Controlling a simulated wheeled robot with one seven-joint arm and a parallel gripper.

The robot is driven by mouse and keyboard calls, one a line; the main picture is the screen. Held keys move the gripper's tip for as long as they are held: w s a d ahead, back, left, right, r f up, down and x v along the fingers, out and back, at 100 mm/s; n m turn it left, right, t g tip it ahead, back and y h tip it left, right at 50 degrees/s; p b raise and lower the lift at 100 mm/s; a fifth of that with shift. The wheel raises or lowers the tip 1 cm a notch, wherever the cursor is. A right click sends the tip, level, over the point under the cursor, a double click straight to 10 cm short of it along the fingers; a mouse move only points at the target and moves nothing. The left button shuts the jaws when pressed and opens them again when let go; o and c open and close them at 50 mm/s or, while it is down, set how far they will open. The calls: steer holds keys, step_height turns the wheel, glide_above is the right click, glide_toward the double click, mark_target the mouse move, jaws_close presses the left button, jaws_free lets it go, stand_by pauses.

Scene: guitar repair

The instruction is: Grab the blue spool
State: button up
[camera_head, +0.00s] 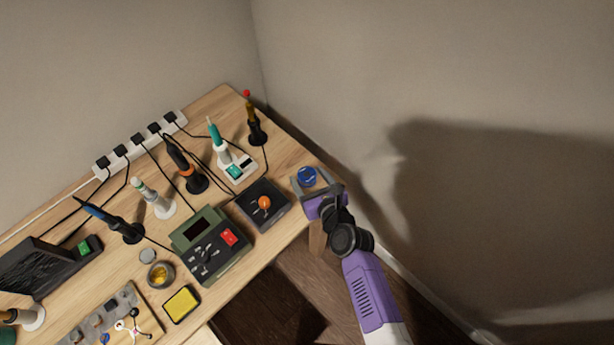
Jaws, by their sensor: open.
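The blue spool (307,176) lies near the right edge of the wooden table (283,159). My gripper (304,182) is at the table's right corner, with its jaws open. From this view the spool shows between the two jaws or just under them. I cannot tell whether either jaw touches it. My purple arm comes in from the lower right, off the table.
A dark box with an orange knob (264,202) stands left of my gripper. A green station (209,244), a teal iron on a white stand (233,164) and several other irons crowd the table. A wall (440,90) rises close behind and right.

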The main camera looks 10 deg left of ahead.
steer(key=shift+c, duration=0.5)
steer(key=c, duration=1.3)
steer(key=shift+o, duration=0.2)
steer(key=shift+r, duration=0.15)
